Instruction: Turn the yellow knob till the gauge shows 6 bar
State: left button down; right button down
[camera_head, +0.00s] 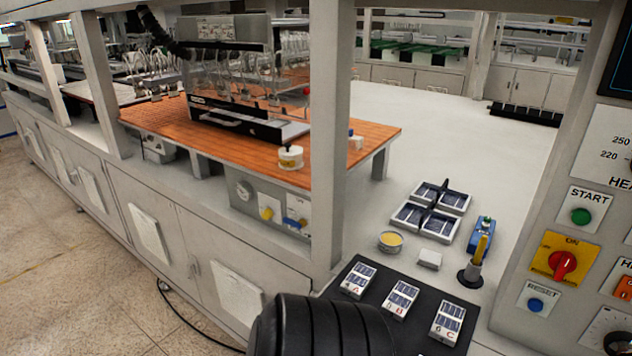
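The yellow knob (267,213) sits on a pale panel on the front of the bench, below the orange work surface. A small round gauge (243,190) is just left of and above it; its needle and numbers are too small to read. A blue handle (295,222) is right of the knob. A black ribbed part of my own body fills the bottom middle. Neither of my grippers shows, and nothing touches the knob.
A pillar (329,140) stands right of the knob panel. An orange slatted table (350,130) carries a glass-fronted machine (245,90). A black mat (372,300) with labelled cell blocks lies in front. A control panel (590,170) with a red switch is at the right.

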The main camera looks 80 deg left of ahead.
aim_at(267, 212)
jog(key=u, duration=3.05)
